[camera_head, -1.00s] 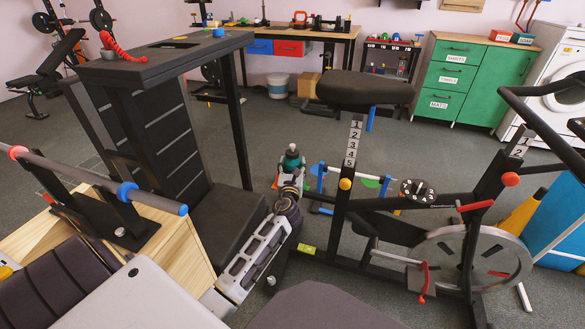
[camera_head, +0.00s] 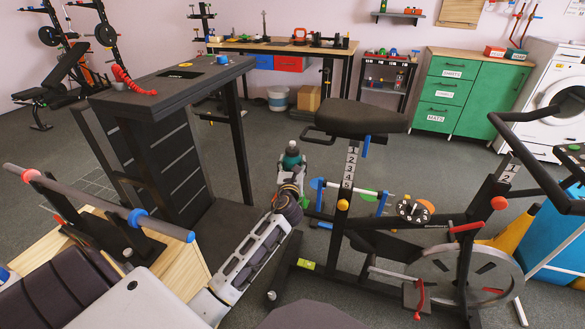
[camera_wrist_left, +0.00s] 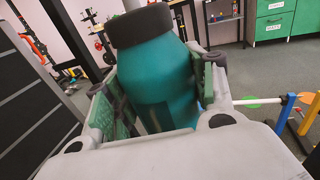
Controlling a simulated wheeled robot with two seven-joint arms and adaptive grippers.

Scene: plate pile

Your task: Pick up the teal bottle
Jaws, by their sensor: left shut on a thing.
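The teal bottle (camera_head: 292,159) with a dark cap is upright between the fingers of my left gripper (camera_head: 291,170). In the left wrist view the bottle (camera_wrist_left: 158,84) fills the space between the two green-padded fingers, and both fingers press on its sides. The bottle's lower part is hidden behind the gripper's palm. In the head view the left arm reaches forward beside the exercise bike, and the bottle shows at its far end. My right gripper does not show in these frames.
The exercise bike (camera_head: 347,195) stands close on the right of my left arm. A black treadmill-like frame (camera_head: 160,150) stands on the left. A rack with a blue-ended bar (camera_head: 322,184) is just right of the bottle. Open grey floor (camera_head: 275,125) lies beyond.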

